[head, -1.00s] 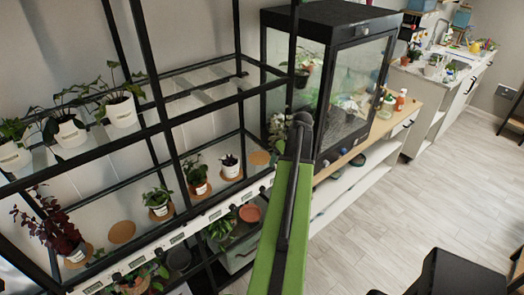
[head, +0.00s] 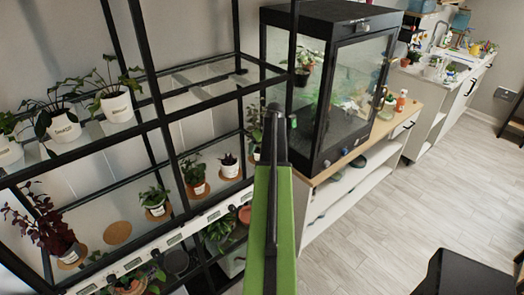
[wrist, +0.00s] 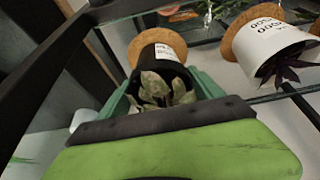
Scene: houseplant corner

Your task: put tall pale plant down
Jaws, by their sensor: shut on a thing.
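The tall pale plant (wrist: 160,88) shows pale green leaves in the wrist view. In the head view, the plant's leaves (head: 256,133) show just left of my gripper (head: 275,118), at the right end of the shelf's middle level. My arm hides part of the plant and pot.
A white pot with a dark plant (head: 229,166) stands on its own mat to the left; it is close by in the wrist view (wrist: 272,46). Black shelf posts and rails (head: 157,110) frame the level. A glass cabinet (head: 330,85) stands to the right. An empty cork mat (head: 117,232) lies further left.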

